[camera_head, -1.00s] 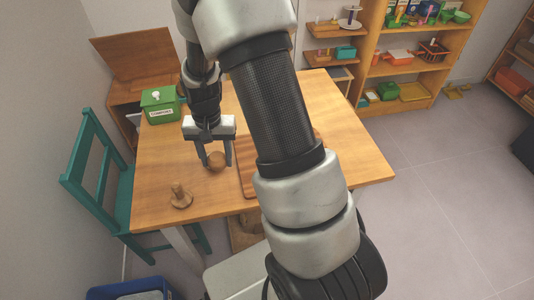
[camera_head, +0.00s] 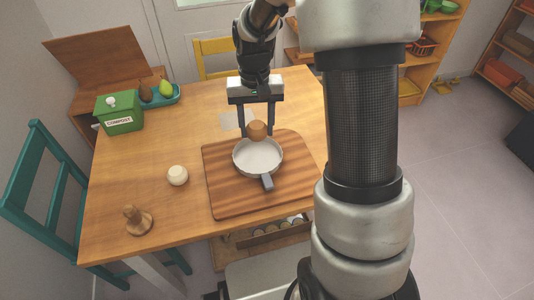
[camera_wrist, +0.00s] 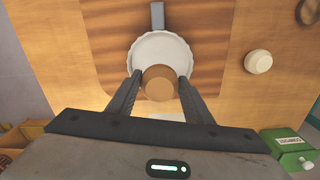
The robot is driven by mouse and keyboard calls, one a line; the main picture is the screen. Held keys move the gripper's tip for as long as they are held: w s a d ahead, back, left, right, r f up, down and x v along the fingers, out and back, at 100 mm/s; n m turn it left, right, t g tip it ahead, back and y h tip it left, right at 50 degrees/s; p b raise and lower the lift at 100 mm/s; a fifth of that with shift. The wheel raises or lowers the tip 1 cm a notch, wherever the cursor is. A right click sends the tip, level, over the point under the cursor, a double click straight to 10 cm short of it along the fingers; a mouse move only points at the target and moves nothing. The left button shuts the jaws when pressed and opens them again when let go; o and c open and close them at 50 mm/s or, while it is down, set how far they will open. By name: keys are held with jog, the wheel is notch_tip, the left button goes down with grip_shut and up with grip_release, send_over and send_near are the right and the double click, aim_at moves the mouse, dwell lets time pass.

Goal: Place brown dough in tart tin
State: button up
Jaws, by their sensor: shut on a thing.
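The brown dough (camera_head: 257,130) is a round tan ball between the fingertips of my gripper (camera_head: 257,134). In the wrist view the dough (camera_wrist: 159,83) sits between both fingers, and my gripper (camera_wrist: 159,88) is shut on it. The tart tin (camera_head: 266,160) is a white, fluted round pan with a grey handle, lying on a striped wooden board (camera_head: 225,190). The dough is over the far part of the tin in the head view. In the wrist view it overlaps the near rim of the tin (camera_wrist: 160,45). I cannot tell the exact height of the gap.
A cream dough ball (camera_head: 177,175) and a wooden stamp-like tool (camera_head: 137,221) stand on the table left of the board. A green compost box (camera_head: 120,115) and a teal tray with pears (camera_head: 172,97) are at the back left.

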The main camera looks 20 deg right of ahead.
notch_tip(320, 180, down, 9)
jog(key=shift+r+b, duration=0.1)
jog(key=shift+b, duration=0.7)
jog(key=shift+f, duration=0.25)
jog(key=o, duration=1.1)
